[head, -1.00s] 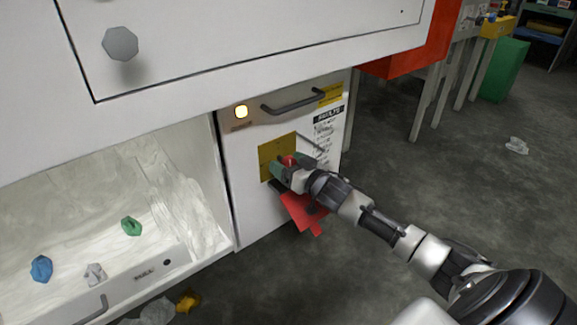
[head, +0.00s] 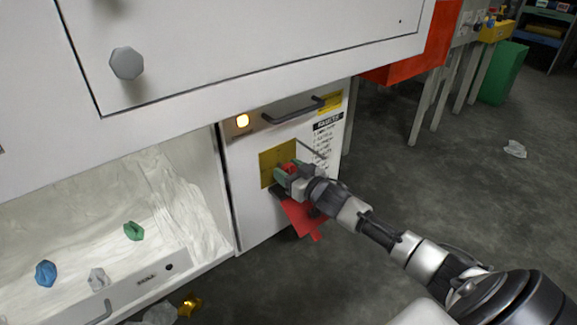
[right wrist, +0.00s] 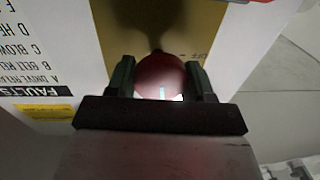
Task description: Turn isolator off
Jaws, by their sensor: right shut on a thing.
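The isolator is a round red knob (right wrist: 160,76) with a pale mark on its face, set on a yellow plate (head: 265,165) on the white cabinet door. My right gripper (head: 284,173) is at the plate with its fingers on either side of the knob. In the right wrist view the gripper (right wrist: 161,80) is shut on the knob, one dark green finger against each side. The gripper hides part of the knob and plate in the head view. My left gripper is not in view.
A red tag (head: 303,216) hangs below the gripper. A white-lined open bay (head: 60,215) with crumpled pieces lies left.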

